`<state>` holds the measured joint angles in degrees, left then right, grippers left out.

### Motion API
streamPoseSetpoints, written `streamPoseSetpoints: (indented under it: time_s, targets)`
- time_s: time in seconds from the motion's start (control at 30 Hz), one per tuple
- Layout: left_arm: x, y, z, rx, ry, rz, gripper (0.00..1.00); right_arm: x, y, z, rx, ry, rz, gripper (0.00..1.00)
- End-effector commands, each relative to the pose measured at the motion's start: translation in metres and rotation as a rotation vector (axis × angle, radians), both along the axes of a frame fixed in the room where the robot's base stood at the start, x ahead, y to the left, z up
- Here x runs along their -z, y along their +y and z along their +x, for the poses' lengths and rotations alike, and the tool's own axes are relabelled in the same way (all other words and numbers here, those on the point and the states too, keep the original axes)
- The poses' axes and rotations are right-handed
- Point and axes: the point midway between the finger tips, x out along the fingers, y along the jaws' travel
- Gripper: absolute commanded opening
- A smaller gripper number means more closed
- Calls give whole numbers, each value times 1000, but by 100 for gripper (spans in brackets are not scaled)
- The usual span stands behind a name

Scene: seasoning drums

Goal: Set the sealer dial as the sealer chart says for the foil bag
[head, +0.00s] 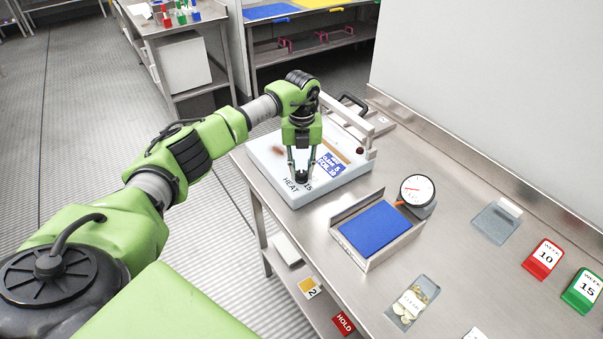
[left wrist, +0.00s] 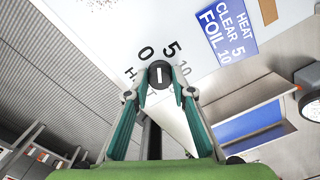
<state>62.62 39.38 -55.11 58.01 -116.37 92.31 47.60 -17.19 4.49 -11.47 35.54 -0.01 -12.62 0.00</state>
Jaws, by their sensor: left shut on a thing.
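The white sealer (head: 268,158) stands on the steel bench, with HEAT printed beside its dial. The black dial (left wrist: 160,75) has a white line pointing up between the 0 and the 5 in the left wrist view; 10 is farther right. The blue sealer chart (left wrist: 228,32) reads HEAT, CLEAR 5, FOIL 10; it also shows in the head view (head: 329,165). My left gripper (head: 301,176) points down over the sealer and is shut on the dial. A grey bag (head: 497,222) lies on the bench; I cannot read a label on it. My right gripper is out of view.
A blue-topped tray (head: 340,222) and a round gauge (head: 417,190) stand right of the sealer. A clear bag (head: 413,303), a red WEEK 10 card (head: 543,259) and a green WEEK 15 card (head: 583,291) lie farther right. A wall bounds the bench behind.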

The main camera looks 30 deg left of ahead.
Motion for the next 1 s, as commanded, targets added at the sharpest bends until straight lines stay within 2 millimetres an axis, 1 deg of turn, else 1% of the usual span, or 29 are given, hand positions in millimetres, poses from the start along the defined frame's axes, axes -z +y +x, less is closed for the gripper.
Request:
streamPoseSetpoints:
  time_s: [0.03, 0.4, 1.0]
  targets:
    - [2, 1, 0, 43, -2, 0, 1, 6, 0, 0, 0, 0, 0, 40]
    - [1, 0, 1, 394, -2, 1, 1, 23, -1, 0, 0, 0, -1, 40]
    - [1, -1, 1, 964, -2, 1, 1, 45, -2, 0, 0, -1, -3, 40]
